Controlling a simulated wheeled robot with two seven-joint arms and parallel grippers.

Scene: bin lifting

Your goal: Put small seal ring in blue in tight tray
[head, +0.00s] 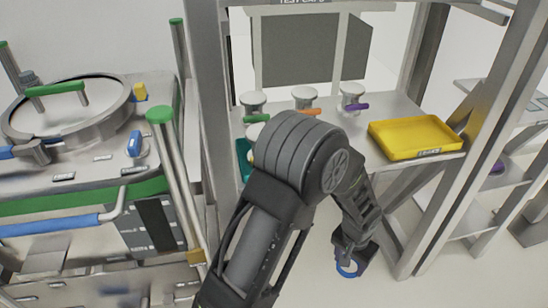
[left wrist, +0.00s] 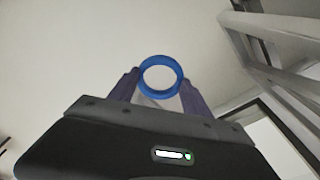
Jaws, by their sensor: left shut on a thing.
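The blue seal ring (head: 348,275) hangs at the fingertips of my left gripper (head: 350,257), low in front of the shelf frame. In the left wrist view, the ring (left wrist: 143,77) sits between the two fingers (left wrist: 160,92), with its open hole facing the camera. The gripper is shut on it. A teal tray (head: 242,157) stands at the left end of the shelf, mostly hidden behind my left arm; no label on it can be read. A yellow tray (head: 417,137) with a front label stands at the shelf's right end and looks empty. My right gripper is out of view.
Several metal test caps with green, orange (head: 305,97) and purple (head: 353,96) handles stand along the back of the shelf. Metal posts (head: 456,140) frame the shelf. A steel vessel with a round lid (head: 70,108) stands at left. Open floor lies below the gripper.

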